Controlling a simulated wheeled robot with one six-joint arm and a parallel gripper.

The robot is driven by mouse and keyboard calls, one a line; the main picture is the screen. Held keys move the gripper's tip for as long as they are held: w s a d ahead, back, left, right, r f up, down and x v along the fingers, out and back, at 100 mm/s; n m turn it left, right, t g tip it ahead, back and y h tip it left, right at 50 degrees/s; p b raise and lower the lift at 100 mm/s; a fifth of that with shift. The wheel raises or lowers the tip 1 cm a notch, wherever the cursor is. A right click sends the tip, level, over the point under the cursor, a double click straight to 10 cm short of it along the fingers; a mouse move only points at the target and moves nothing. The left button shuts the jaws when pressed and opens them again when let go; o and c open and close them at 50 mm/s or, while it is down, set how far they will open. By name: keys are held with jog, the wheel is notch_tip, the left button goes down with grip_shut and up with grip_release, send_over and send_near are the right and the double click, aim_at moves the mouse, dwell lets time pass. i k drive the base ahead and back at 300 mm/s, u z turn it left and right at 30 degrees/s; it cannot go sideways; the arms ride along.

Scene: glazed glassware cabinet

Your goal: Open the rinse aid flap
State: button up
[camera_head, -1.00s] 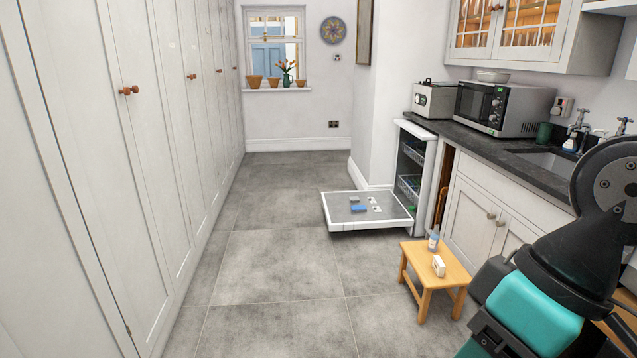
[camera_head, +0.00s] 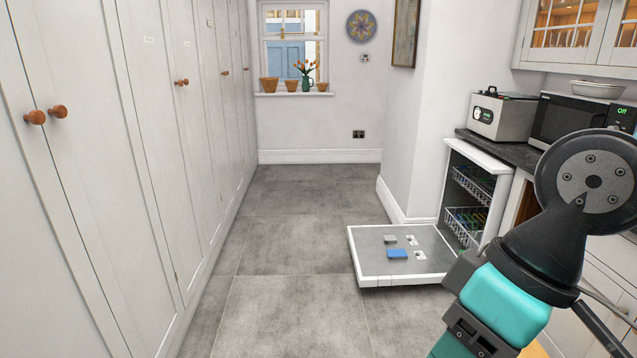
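The dishwasher door (camera_head: 375,280) is folded down flat, with its grey inner face up. A blue flap (camera_head: 397,254) and a smaller grey flap (camera_head: 390,239) sit on that face. Two small white marked patches (camera_head: 411,240) and (camera_head: 420,255) lie to their right. I cannot tell which flap is for rinse aid, or whether either one is open. My arm fills the lower right of the head view, apart from the flaps in the picture. My gripper is not in view.
The open dishwasher (camera_head: 480,170) holds wire racks (camera_head: 474,186). Tall white cupboards (camera_head: 150,150) line the left side. The grey floor (camera_head: 290,300) between them and the door is clear. A wooden stool (camera_head: 533,349) is mostly hidden behind my arm.

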aim_at(391, 253)
jog(key=z, duration=0.1)
jog(key=i, duration=2.05)
jog(key=z, duration=0.35)
jog(key=i, duration=1.75)
jog(key=z, duration=0.2)
